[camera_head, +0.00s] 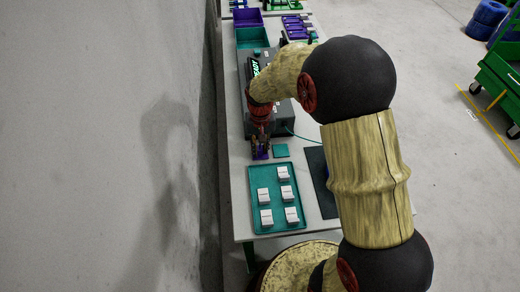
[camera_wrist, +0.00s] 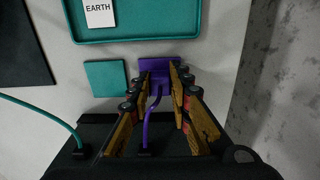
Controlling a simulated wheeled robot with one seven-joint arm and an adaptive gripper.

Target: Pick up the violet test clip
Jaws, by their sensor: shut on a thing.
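The violet test clip (camera_wrist: 164,76) shows in the wrist view between the fingers of my gripper (camera_wrist: 160,84), with a violet cable (camera_wrist: 150,120) running from it to the dark tester box. My gripper is shut on the clip. A violet patch is around the clip at the table; I cannot tell how much of it is clip and how much is a pad. In the head view my gripper (camera_head: 261,146) points down in front of the tester box (camera_head: 286,122), with a bit of violet (camera_head: 262,155) under it. The fingers hide part of the clip.
A teal square (camera_head: 281,150) lies beside the gripper. A teal tray (camera_head: 276,173) with several white labelled blocks lies nearer on the table. A teal cable (camera_wrist: 50,112) leaves the box. A dark mat (camera_head: 320,176) is at the right; a wall is close on the left.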

